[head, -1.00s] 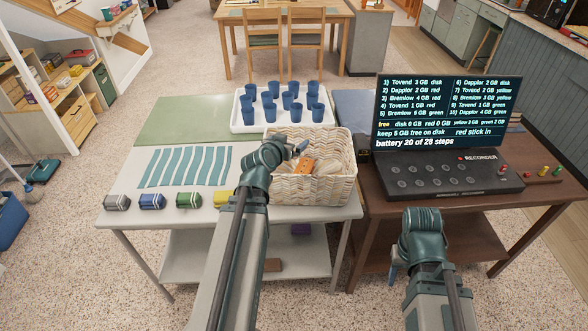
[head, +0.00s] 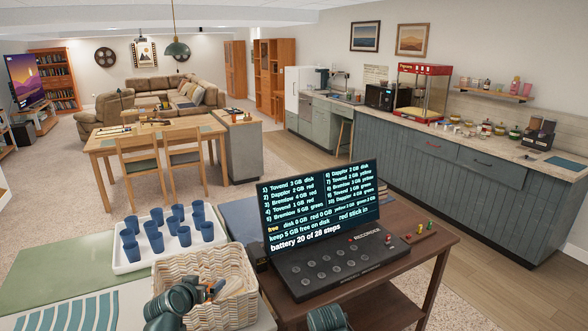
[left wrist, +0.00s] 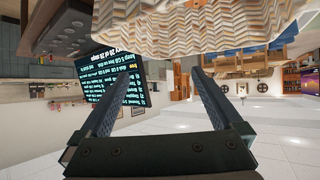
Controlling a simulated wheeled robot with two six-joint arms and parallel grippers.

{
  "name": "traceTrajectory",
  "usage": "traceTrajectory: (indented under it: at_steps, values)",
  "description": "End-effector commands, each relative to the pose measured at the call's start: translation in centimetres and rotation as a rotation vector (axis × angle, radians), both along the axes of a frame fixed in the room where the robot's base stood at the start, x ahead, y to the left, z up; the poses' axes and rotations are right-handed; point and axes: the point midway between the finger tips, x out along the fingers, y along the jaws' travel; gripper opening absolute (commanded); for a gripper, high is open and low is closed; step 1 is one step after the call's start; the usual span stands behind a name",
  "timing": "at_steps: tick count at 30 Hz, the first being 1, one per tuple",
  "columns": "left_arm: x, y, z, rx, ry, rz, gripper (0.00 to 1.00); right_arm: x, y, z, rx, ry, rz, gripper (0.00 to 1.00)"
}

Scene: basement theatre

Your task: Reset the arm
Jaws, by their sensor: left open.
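My left gripper (head: 216,288) is over the left part of a woven basket (head: 238,260) in the head view, seen small and partly hidden by its wrist. In the left wrist view its two fingers (left wrist: 152,88) are apart with nothing between them. The basket's woven wall (left wrist: 200,28) shows upside down at the top of that view. Of my right arm, only a wrist part (head: 328,318) shows at the bottom edge of the head view; its gripper is out of frame.
A black recorder (head: 330,262) with a lit screen stands on a brown table (head: 440,242) at right. A white tray (head: 122,266) of several blue cups is behind the basket. Teal strips (head: 70,315) lie at lower left. Open floor lies beyond, before a long counter (head: 430,190).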

Motion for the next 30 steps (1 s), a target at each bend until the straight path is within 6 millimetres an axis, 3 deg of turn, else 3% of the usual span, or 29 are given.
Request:
traceTrajectory:
  at_steps: [1,6,9,12,16,21,30]
  values:
    - [-0.4,-3.7,-1.4,-0.010,0.074,-0.069,1.00,0.0,0.0,0.0,0.000,0.000,0.000,0.50]
    - [-4.9,-14.0,-6.4,0.004,0.403,-0.247,1.00,0.0,0.0,0.0,0.000,0.000,0.000,0.50]
    - [-8.8,-18.1,-8.5,0.051,0.598,-0.301,1.00,0.0,0.0,0.0,0.000,0.000,0.000,0.50]
    - [-12.7,-20.7,-9.9,0.120,0.767,-0.315,1.00,0.0,0.0,0.0,0.000,0.000,0.000,0.50]
    - [-16.7,-22.2,-10.5,0.211,0.926,-0.295,1.00,0.0,0.0,0.0,0.000,0.000,0.000,0.50]
    - [-19.4,-22.8,-10.5,0.288,1.029,-0.258,1.00,0.0,0.0,0.0,0.000,0.000,0.000,0.50]
    - [-20.0,-22.8,-10.4,0.305,1.053,-0.244,1.00,0.0,0.0,0.0,0.000,0.000,0.000,0.50]
